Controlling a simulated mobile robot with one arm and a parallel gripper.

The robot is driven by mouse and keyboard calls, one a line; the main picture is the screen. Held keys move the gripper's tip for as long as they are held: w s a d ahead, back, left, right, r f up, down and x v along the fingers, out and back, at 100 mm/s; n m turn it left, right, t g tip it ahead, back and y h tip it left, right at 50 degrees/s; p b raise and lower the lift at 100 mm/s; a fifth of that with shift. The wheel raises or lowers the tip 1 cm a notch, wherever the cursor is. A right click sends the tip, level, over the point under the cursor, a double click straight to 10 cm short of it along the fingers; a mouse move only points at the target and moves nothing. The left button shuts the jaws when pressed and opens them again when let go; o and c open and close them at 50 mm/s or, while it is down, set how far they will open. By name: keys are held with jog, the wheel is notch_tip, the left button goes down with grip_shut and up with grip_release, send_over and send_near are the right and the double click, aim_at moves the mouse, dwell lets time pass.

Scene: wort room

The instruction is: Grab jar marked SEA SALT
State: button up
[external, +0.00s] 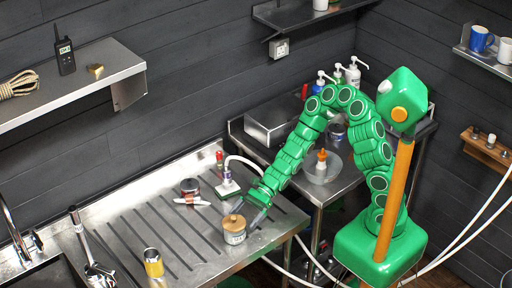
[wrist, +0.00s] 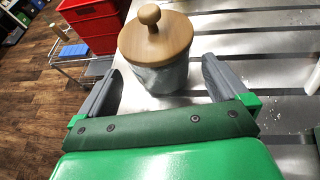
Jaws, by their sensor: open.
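A jar with a round wooden lid and knob (external: 234,236) stands upright on the ribbed steel drainboard, near its front edge. It also shows in the wrist view (wrist: 158,74), grey-bodied under the pale wooden lid. No lettering is readable on it, so I cannot confirm a SEA SALT mark. My gripper (external: 257,211) is open beside the jar, low over the drainboard. In the wrist view my gripper (wrist: 163,72) has one grey finger on each side of the jar's near part, with visible gaps. The jar's lower body is partly hidden by its lid.
The sink (external: 50,278) is at left. Red crates (wrist: 92,22) stand beyond the drainboard's edge in the wrist view.

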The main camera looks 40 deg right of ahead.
aim_at(237, 227)
jog(key=shift+x, duration=2.6)
jog(key=shift+d, duration=0.1)
jog(key=shift+c, duration=0.2)
jog(key=c, duration=1.1)
